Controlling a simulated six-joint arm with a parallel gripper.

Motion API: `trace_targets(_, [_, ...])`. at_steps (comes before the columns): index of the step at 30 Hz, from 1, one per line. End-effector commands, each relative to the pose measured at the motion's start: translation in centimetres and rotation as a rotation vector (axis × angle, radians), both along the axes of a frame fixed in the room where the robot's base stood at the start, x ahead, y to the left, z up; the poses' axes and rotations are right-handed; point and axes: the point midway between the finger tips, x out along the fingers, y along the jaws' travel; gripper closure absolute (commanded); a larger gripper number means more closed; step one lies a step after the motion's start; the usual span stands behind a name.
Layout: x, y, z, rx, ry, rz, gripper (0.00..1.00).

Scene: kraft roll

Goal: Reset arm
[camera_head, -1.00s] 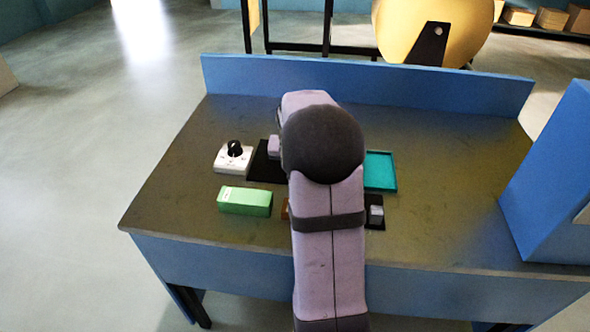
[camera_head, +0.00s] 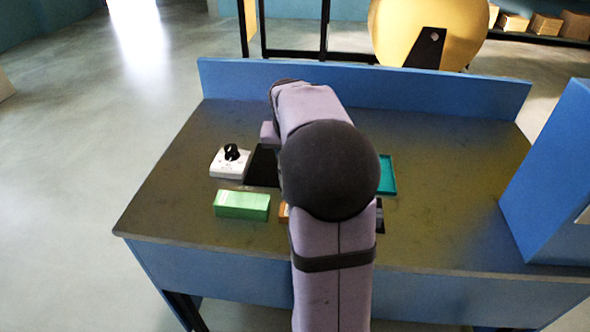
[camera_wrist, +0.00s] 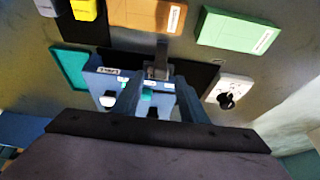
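My arm (camera_head: 330,190) covers the middle of the table in the head view and hides my gripper there. In the wrist view my gripper (camera_wrist: 155,85) points down over the table, its two fingers apart. A blue device (camera_wrist: 103,84) with a white label and small white and black parts shows between and beside the fingers. It sits over a black mat (camera_wrist: 201,76), with a grey metal piece (camera_wrist: 158,62) at its far side. I see no clear grip on it; part of it is hidden by the fingers.
A white box with a black knob (camera_head: 230,161), a green box (camera_head: 242,205) and a teal tray (camera_head: 387,175) surround the arm. An orange box (camera_wrist: 148,14) and a yellow item (camera_wrist: 84,9) lie near. A blue wall (camera_head: 370,88) edges the table's back; a blue block (camera_head: 552,185) stands right.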

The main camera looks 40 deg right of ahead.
Motion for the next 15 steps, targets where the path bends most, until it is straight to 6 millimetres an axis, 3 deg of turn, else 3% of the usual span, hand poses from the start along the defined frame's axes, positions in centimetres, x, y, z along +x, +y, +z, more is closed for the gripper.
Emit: trace_targets(15, [-0.23, 0.24, 0.72, 0.000, 0.001, 0.001, 0.61])
